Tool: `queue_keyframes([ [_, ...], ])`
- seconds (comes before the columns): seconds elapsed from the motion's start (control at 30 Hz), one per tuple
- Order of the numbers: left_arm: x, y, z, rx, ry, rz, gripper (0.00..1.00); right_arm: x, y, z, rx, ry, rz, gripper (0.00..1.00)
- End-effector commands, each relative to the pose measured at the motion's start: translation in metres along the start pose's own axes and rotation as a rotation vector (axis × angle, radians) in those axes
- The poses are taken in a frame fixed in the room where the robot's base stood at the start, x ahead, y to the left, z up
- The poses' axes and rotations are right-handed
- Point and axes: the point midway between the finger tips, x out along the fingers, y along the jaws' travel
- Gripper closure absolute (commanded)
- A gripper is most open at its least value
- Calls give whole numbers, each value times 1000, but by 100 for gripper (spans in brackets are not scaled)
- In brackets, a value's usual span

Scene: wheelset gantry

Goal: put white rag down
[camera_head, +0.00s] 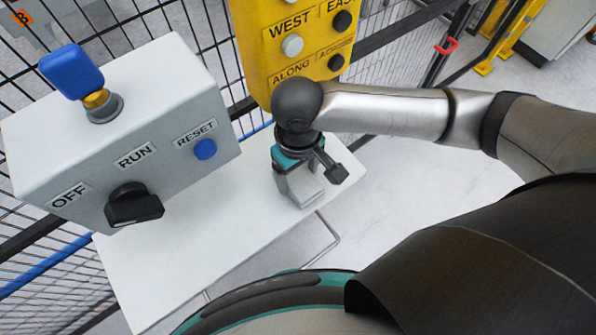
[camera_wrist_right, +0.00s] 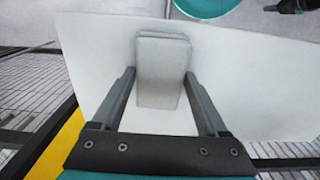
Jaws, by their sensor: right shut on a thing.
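The white rag (camera_head: 306,190) is a small folded pale block, low over the white shelf near its right end. My right gripper (camera_head: 312,185) points down at it and is shut on it. In the right wrist view the rag (camera_wrist_right: 161,72) sits between the two dark fingers (camera_wrist_right: 163,92), with the white shelf behind it. I cannot tell whether the rag touches the shelf. My left gripper is not in view.
A white shelf (camera_head: 170,270) carries a grey control box (camera_head: 150,130) with a blue key, a black knob and a blue reset button. A yellow pendant (camera_head: 270,55) stands behind my right gripper. Black mesh fence (camera_head: 190,20) runs behind. The shelf between box and gripper is clear.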

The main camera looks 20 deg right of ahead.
Motion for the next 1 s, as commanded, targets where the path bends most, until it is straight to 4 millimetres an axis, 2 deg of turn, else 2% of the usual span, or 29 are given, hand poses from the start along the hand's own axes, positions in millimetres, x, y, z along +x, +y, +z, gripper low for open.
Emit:
queue_keyframes([
  [0.17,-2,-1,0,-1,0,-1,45,2,0,0,1,-1,-1,68],
  [0.2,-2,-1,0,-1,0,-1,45,2,0,0,1,0,-1,21],
  [0.4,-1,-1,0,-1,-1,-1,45,2,0,0,1,0,-1,0],
  [0.7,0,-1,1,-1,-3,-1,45,-1,0,-1,0,2,0,0],
  [0.87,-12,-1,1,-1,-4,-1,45,-27,0,-1,0,3,-1,0],
  [1.0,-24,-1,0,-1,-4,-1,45,-60,0,-1,0,3,-2,0],
])
